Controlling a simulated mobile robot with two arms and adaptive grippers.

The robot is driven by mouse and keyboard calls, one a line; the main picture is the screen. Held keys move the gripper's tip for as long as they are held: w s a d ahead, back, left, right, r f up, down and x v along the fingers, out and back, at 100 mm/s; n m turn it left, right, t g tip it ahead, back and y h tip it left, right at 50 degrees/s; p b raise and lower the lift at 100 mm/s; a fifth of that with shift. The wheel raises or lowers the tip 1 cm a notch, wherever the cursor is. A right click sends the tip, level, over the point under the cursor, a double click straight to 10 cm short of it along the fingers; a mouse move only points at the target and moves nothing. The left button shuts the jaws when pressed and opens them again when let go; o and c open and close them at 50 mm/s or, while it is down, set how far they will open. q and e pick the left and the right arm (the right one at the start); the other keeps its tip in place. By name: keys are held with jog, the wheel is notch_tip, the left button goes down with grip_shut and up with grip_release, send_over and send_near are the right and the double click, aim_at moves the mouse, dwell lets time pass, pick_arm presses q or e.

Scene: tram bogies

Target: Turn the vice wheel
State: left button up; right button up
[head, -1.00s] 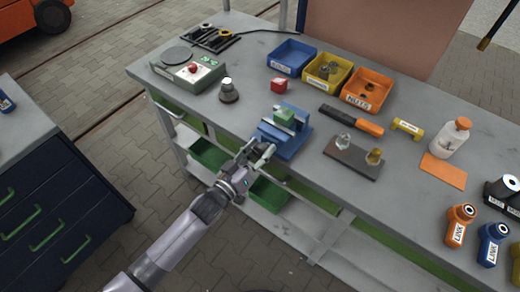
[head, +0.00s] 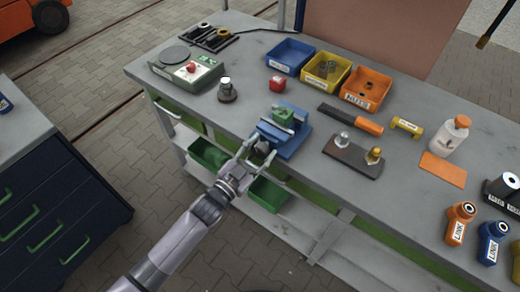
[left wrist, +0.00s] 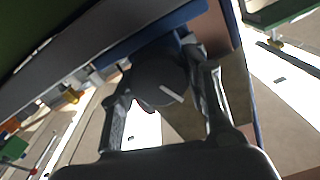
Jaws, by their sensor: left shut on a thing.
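The blue vice (head: 291,139) sits at the near edge of the grey bench, with a green block (head: 283,115) in its jaws. The vice wheel (left wrist: 160,78) is a dark round disc with a pale line on its face, in the middle of the left wrist view. My left gripper (head: 262,157) reaches it from the front of the bench. Its two fingers stand on either side of the wheel and are shut on it. In the head view the wheel is small and partly hidden by the fingers. My right gripper is not in view.
A dark stand with two knobs (head: 352,158) is to the right. A green-topped device (head: 186,73) is at left. Green trays (head: 268,195) sit on the shelf below.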

pick_arm(q)
jog(key=shift+m, duration=0.3)
jog(key=o, duration=1.2)
jog(key=shift+c, duration=0.2)
jog(key=shift+s, duration=0.1)
jog(key=v, duration=1.2)
